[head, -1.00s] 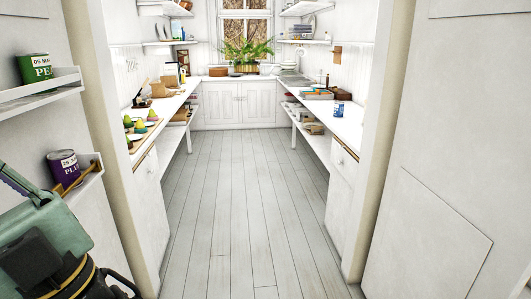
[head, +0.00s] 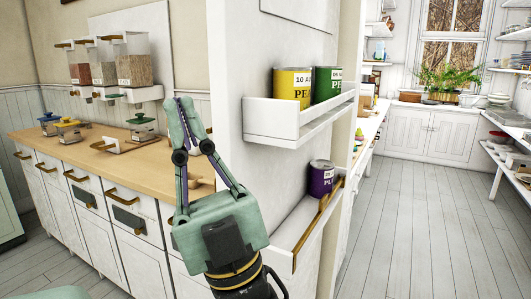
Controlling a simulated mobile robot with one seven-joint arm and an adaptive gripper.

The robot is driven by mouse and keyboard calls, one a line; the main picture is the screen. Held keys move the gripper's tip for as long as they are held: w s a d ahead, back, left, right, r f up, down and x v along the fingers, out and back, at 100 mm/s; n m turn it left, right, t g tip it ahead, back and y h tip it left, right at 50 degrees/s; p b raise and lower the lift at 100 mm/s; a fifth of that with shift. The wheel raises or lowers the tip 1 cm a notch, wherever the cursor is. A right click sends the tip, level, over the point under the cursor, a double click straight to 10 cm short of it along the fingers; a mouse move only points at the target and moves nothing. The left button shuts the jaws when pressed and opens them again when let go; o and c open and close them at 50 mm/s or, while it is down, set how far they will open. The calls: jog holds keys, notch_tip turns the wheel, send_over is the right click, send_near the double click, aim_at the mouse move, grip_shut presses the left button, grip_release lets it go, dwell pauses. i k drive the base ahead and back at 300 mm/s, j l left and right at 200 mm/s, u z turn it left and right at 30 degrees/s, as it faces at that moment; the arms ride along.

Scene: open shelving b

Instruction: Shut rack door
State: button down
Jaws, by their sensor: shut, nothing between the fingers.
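The rack door (head: 241,178) is a tall white panel that stands open beside the pantry entrance. Its inner face bears an upper white rack (head: 287,128) with a yellow can (head: 292,86) and a green can (head: 327,84). A lower rack (head: 287,232) with a gold-coloured front rail holds a purple can (head: 321,178). My gripper (head: 181,104) points upward, shut and empty, in front of the door's left edge as seen in the head view. I cannot tell whether it touches the door. It and my wrist hide the door's lower left part.
A wooden counter (head: 88,141) over white drawers runs along the left, with jars (head: 141,126) on it and wall dispensers (head: 124,62) above. Bare grey floor (head: 412,235) lies at the right, leading into the pantry with its white cupboards (head: 432,133).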

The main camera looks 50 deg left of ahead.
aim_at(267, 144)
jog(key=k+j, duration=0.1)
jog(key=j, duration=0.3)
jog(key=j+u, duration=0.1)
jog(key=j, duration=0.3)
jog(key=k+j, duration=0.15)
jog(key=j, duration=0.85)
jog(key=i+j, duration=0.1)
jog(key=j, duration=0.45)
jog(key=k+j+u, duration=0.15)
jog(key=j, duration=0.2)
jog(key=k+j+u, duration=0.1)
jog(key=j, duration=0.25)
jog(key=k+j+u, duration=0.15)
jog(key=j, duration=0.2)
jog(key=i, duration=0.05)
